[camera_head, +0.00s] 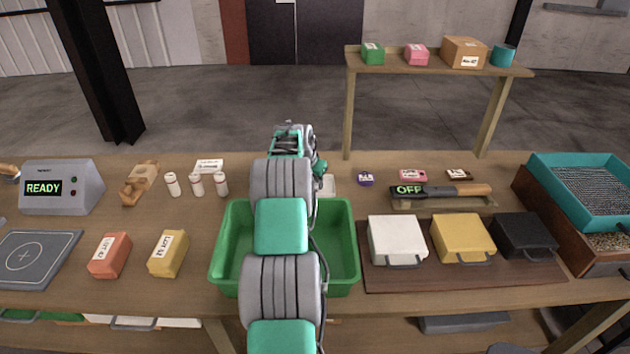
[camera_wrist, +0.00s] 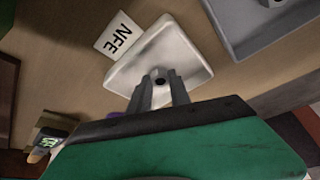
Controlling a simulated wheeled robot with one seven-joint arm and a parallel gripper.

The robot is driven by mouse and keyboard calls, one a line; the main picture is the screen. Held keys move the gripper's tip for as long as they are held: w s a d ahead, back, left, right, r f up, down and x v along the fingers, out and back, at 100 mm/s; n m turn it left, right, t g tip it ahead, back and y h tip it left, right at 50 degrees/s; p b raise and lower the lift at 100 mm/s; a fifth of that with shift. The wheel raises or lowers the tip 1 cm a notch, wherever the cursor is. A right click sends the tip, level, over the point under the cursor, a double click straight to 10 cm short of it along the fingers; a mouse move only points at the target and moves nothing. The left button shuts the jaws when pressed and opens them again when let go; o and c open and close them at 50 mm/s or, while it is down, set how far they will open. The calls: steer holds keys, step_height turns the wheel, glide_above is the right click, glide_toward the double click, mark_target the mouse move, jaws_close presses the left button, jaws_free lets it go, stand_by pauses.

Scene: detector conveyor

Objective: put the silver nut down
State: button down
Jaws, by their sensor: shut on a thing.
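My gripper (camera_wrist: 161,76) shows in the wrist view with its two grey fingers close together, pointing into a small white tray (camera_wrist: 188,50). The silver nut (camera_wrist: 160,81) shows as a small ring with a dark centre between the fingertips, over the tray. I cannot tell whether it touches the tray floor. In the head view my own arm hides the gripper and the nut. Only an edge of the white tray (camera_head: 328,184) shows there, just right of my arm.
A card lettered NFE (camera_wrist: 118,36) lies against the tray. A green bin (camera_head: 344,245) stands below my arm. To the right are a detector wand reading OFF (camera_head: 440,190) and white, yellow and black lidded boxes. Three white bottles (camera_head: 196,184) stand to the left.

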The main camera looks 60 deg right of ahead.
steer(key=shift+f, duration=0.25)
steer(key=c, duration=1.2)
jaws_free()
steer(key=shift+r, duration=0.1)
